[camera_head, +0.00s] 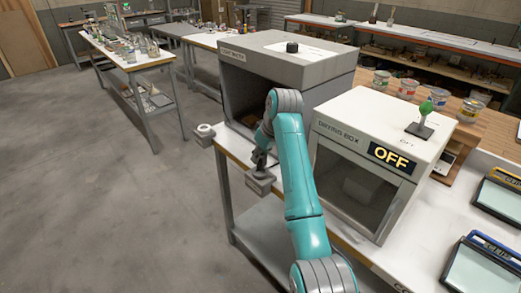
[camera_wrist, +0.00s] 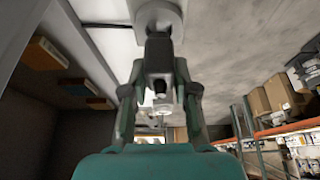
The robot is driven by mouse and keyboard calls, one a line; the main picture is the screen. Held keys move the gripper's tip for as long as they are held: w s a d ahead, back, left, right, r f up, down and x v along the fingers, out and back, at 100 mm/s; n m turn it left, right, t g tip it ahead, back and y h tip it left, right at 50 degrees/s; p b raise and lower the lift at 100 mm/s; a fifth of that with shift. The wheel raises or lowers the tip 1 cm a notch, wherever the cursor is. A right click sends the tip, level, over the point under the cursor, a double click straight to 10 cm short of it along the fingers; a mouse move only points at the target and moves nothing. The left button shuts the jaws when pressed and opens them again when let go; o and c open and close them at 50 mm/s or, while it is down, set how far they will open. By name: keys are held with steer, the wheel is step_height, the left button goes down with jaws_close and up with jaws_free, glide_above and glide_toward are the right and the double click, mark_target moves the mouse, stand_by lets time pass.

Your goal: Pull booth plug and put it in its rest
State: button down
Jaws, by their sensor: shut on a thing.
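The light booth (camera_head: 275,75) is a large grey open-fronted box on the bench, with a black knob (camera_head: 292,47) on top. My gripper (camera_head: 261,158) is low in front of the booth, at the bench edge. In the wrist view my gripper (camera_wrist: 160,78) is shut on a dark piece (camera_wrist: 158,55), which looks like the booth plug. A pale rounded part (camera_wrist: 158,16) lies just beyond it. A small grey block (camera_head: 260,184) sits under the fingertips in the head view; I cannot tell whether the plug touches it. My arm and fingers hide most of the plug.
A white ring-shaped piece on a grey bracket (camera_head: 204,132) sticks out at the bench's left corner. The drying box (camera_head: 365,160), reading OFF, stands close right of my arm. Paint cans (camera_head: 407,89) stand behind it. Open floor (camera_head: 100,200) lies to the left.

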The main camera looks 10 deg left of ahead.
steer(key=shift+f, duration=1.35)
stand_by(0.4)
steer(key=c, duration=0.8)
jaws_free()
